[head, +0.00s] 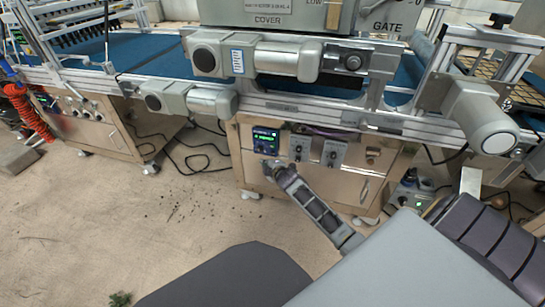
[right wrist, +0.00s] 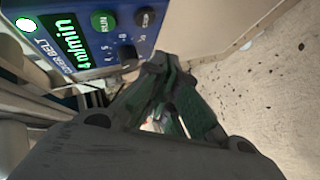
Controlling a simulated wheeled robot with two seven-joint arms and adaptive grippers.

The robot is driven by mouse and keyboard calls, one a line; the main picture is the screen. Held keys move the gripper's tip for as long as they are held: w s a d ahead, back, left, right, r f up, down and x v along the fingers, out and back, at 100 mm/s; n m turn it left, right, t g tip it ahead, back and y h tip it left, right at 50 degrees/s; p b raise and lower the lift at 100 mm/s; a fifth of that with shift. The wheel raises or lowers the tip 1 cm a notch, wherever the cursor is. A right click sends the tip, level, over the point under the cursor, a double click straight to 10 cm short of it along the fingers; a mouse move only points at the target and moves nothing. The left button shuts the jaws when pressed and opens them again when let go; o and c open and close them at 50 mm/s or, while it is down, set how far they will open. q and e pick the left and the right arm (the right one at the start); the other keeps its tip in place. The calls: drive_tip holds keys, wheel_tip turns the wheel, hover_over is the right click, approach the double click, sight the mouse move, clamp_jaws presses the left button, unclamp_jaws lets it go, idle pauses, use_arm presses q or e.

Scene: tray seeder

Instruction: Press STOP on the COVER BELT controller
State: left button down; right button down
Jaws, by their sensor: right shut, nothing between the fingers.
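The COVER BELT controller (head: 266,135) is a small dark-blue box with a lit green display on the front of the middle cabinet. In the right wrist view, its blue face (right wrist: 78,10) fills the top left, with a green display reading m/min (right wrist: 68,40). A green RUN button (right wrist: 103,20), a dark button (right wrist: 145,17) whose label I cannot read clearly, and a black knob (right wrist: 128,55) show there. My right gripper (head: 269,166) is shut and empty, just below the controller. Its fingertips (right wrist: 160,65) appear close to the knob; contact cannot be told. My left gripper is not in view.
Two grey panels with black knobs (head: 333,153) sit right of the controller. Grey motors (head: 285,60) and the conveyor frame jut out above it. Another cabinet (head: 90,125) stands left, with black cables (head: 195,152) on the floor between. The floor in front is mostly clear.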

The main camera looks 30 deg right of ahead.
sight(273, 153)
drive_tip(key=shift+w+d, duration=0.85)
drive_tip(key=shift+d, duration=0.2)
drive_tip(key=shift+w+d+p, duration=0.25)
drive_tip(key=shift+d+p, duration=0.05)
drive_tip(key=shift+p, duration=0.05)
idle(1.2)
drive_tip(key=shift+w+d, duration=0.25)
drive_tip(key=shift+d, duration=0.05)
idle(0.9)
drive_tip(key=shift+s+a, duration=0.1)
idle(0.4)
drive_tip(key=shift+s+a+p, duration=0.4)
drive_tip(key=shift+a+p, duration=0.1)
drive_tip(key=shift+p, duration=0.3)
